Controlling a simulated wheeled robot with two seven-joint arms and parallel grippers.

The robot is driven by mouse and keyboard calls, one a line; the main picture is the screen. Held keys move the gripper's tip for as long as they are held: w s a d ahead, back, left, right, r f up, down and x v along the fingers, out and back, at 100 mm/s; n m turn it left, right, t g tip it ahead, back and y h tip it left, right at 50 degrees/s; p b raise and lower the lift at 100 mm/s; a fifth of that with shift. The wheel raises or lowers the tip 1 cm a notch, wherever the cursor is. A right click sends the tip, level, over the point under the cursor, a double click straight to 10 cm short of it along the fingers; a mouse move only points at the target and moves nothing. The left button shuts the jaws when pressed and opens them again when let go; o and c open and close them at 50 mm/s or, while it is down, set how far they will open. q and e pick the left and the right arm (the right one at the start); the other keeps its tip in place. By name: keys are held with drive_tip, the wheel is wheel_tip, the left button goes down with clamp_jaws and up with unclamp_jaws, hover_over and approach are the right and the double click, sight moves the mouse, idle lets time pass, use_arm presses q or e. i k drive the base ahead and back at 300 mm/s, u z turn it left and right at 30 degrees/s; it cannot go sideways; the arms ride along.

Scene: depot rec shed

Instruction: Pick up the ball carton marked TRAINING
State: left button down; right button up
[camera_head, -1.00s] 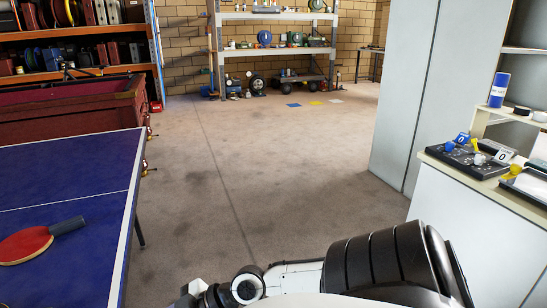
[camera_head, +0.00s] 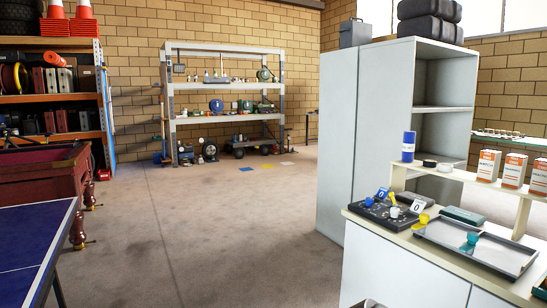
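Three white and orange cartons stand upright in a row on the raised shelf at the right: a left carton (camera_head: 488,166), a middle carton (camera_head: 514,171) and a right carton (camera_head: 540,177), which is close to the picture's edge. They carry print too small to read, so I cannot tell which, if any, is marked TRAINING.
The cream counter (camera_head: 407,240) below the shelf holds a dark tray (camera_head: 390,214) with coloured scoops and a grey tray (camera_head: 478,247). A blue cylinder (camera_head: 408,147) stands near the cabinet (camera_head: 365,140). A blue table (camera_head: 22,250) is at left. Floor between is clear.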

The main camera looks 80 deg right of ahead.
sight(515, 170)
drive_tip(key=z, duration=3.6)
drive_tip(key=i, duration=0.95)
drive_tip(key=z, duration=0.6)
